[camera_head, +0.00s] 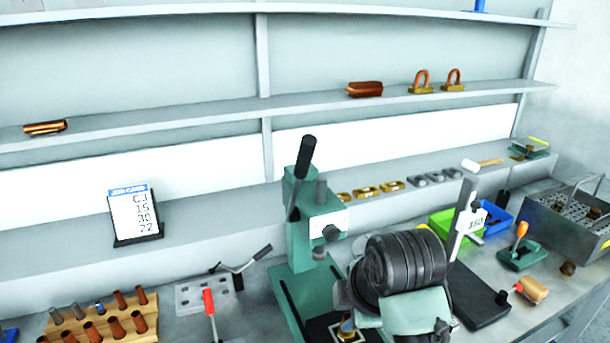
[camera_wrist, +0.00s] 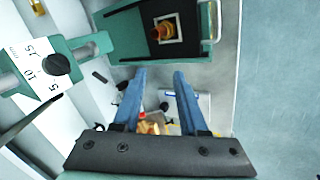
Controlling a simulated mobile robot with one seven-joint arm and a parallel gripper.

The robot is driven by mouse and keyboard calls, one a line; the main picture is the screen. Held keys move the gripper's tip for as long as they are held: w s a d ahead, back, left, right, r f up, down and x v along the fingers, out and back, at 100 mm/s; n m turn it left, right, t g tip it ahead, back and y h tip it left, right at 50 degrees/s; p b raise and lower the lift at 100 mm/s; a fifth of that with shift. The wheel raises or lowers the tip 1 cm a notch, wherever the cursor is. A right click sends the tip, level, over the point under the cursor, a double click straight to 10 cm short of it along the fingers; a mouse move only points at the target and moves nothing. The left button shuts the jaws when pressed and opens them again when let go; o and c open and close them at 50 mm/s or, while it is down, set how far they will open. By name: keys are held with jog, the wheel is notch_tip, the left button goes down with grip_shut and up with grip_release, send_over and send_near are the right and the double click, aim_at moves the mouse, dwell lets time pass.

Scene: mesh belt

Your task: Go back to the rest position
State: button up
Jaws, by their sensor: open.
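My gripper (camera_wrist: 159,76) shows in the wrist view with its two blue fingers apart and nothing between them. In the head view my dark, ribbed arm is at the lower middle, just right of the green press (camera_head: 300,249), and my fingers cannot be made out. The wrist view shows the press base (camera_wrist: 125,38) beyond my fingertips and its head with a number scale (camera_wrist: 36,66) to the left. A copper-coloured part (camera_wrist: 165,30) sits in a square fixture on that base, apart from my fingers. It also shows in the head view (camera_head: 347,327), partly hidden.
A wooden rack (camera_head: 103,322) of copper and grey pieces stands at lower left. A gauge stand (camera_head: 465,222), green bin (camera_head: 447,226), blue bin (camera_head: 497,219) and metal crate (camera_head: 568,232) crowd the right. Shelves run behind. Grey floor (camera_wrist: 278,90) is clear at right in the wrist view.

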jog(key=w+a+r+m+t, duration=0.1)
jog(key=a+r+m+t, duration=0.35)
jog(key=r+m, duration=0.35)
jog(key=w+a+r+m+t, duration=0.1)
jog(key=a+r+m+t, duration=0.3)
jog(key=r+m+t, duration=0.3)
jog(key=s+r+m+t, duration=0.1)
jog(key=s+r+t, duration=0.2)
jog(key=r, duration=0.6)
jog(key=s+r+m+t, duration=0.1)
jog(key=s+r+t, duration=0.3)
jog(key=s+r, duration=0.3)
jog(key=s+r+m+t+h, duration=0.1)
jog(key=s+r+t, duration=0.2)
jog(key=r, duration=1)
jog(key=shift+s+d+t, duration=0.25)
jog(key=shift+s+t, duration=0.1)
jog(key=shift+s, duration=0.6)
